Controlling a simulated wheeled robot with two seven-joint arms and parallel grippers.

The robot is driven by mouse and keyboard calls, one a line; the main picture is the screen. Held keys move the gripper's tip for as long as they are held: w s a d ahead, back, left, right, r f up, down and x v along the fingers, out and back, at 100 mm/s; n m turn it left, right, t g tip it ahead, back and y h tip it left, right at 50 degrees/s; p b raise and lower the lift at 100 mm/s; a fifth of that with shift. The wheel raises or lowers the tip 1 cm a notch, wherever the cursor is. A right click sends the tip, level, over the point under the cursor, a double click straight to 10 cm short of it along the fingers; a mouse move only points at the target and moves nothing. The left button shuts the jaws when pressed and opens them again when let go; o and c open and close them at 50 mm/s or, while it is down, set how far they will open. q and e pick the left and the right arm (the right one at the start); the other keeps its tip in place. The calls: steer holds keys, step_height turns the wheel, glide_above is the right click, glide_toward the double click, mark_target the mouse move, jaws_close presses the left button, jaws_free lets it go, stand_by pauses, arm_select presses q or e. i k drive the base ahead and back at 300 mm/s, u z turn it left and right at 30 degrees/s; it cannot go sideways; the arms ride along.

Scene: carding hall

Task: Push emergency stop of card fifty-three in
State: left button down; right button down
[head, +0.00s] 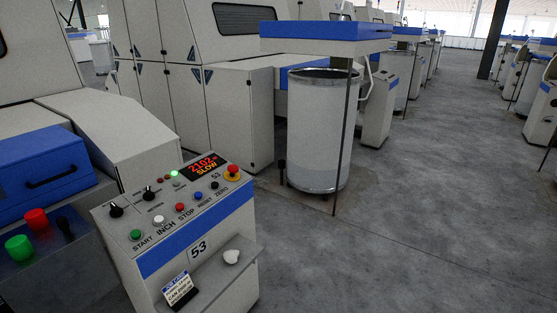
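The control console of card fifty-three (150,262) stands at the lower left of centre, with "53" on its front and on its sloping panel. Its emergency stop (233,171) is a red mushroom head on a yellow collar at the panel's upper right corner. The head appears to stand proud of the collar, but its exact depth is too small to tell. The display (203,166) shows "2102" and "SLOW" in lit characters. A green lamp (174,174) glows left of the display. Neither of my grippers is in view, and nothing covers the emergency stop.
Start, inch, stop, reset and zero buttons and black knobs share the panel. A shelf (243,247) with a white tuft juts from the console front. A tall white can (318,140) stands behind, beside a thin post. The grey floor (420,230) at right is clear.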

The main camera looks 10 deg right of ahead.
mark_target(232, 169)
steer(key=z, duration=0.6)
steer(key=i, duration=0.9)
steer(key=z, duration=0.15)
